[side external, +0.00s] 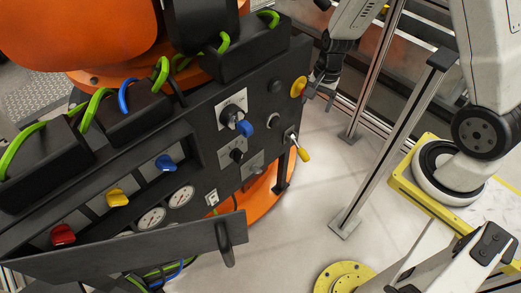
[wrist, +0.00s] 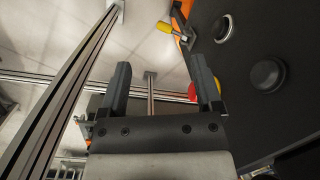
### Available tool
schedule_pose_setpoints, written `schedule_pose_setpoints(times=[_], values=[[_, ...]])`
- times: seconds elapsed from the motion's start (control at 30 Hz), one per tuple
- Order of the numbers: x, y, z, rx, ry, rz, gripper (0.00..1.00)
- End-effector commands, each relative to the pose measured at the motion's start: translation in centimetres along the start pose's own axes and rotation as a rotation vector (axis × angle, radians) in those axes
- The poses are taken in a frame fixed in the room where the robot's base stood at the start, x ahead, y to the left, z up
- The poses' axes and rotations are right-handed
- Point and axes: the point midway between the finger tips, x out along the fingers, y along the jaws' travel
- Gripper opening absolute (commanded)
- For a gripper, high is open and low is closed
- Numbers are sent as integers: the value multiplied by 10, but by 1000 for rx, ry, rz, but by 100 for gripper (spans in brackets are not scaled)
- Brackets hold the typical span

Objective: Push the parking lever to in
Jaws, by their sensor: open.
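A lever with a yellow handle (side external: 303,154) sticks out from the right end of the dark panel (side external: 262,105), angled down and right. I take it as the parking lever, but no label is readable. Its yellow grip also shows at the top of the wrist view (wrist: 165,27), beyond the fingertips. My gripper (side external: 320,95) is beside the panel's right edge, above the lever and near a round yellow-edged button (side external: 298,87). In the wrist view its two dark fingers (wrist: 160,63) are apart with nothing between them. The gripper is clear of the lever.
A blue rotary handle (side external: 245,127) and black knobs sit left of the lever. The red part of the button (wrist: 193,91) shows near the right finger. Metal fence posts (side external: 390,145) stand to the right.

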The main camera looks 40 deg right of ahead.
Motion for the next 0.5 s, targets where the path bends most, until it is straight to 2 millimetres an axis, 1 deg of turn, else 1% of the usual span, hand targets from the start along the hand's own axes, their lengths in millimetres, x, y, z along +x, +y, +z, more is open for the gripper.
schedule_pose_setpoints(times=[0.03,0.2,0.5], values=[[-11,-1,7,-82,16,-7,83],[-38,2,29,-353,67,-18,83],[-79,14,66,-827,164,-24,83]])
